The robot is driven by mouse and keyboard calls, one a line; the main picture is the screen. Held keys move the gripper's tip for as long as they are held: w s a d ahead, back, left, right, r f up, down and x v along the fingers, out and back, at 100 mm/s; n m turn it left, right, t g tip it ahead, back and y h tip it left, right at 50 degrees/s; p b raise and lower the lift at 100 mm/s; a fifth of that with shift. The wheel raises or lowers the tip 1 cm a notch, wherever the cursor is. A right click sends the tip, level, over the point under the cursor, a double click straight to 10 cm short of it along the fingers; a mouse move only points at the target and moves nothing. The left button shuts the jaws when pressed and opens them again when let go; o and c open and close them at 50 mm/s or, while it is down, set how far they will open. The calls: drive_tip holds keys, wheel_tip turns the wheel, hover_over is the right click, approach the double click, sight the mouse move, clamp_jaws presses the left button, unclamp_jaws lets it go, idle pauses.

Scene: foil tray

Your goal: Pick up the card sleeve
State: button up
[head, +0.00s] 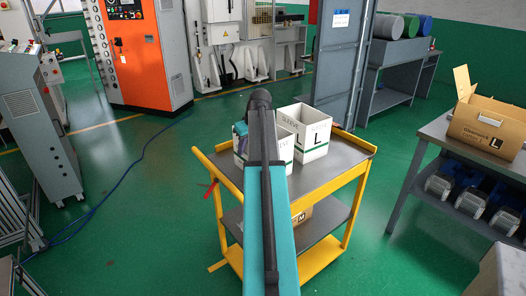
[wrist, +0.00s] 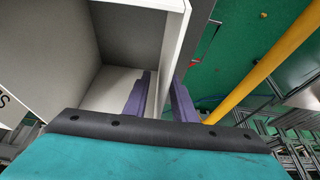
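Two white card sleeves with green bands stand open-topped on the yellow cart in the head view. The left card sleeve (head: 284,147) is partly hidden behind my arm. The right one (head: 312,138), marked L, stands close beside it. My gripper (head: 240,141) is at the left side of the left sleeve. In the wrist view, the purple fingers of my gripper (wrist: 161,88) straddle one upright white wall of the sleeve (wrist: 174,50), one finger inside and one outside. The fingers are apart, with a gap wider than the wall.
The grey-topped yellow cart (head: 337,175) carries the sleeves, with a brown box marked M (head: 302,216) on its lower shelf. A bench (head: 437,135) at right holds an open cardboard carton (head: 487,126).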

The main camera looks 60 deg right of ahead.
drive_tip(key=shift+f, duration=0.2)
idle(0.6)
clamp_jaws()
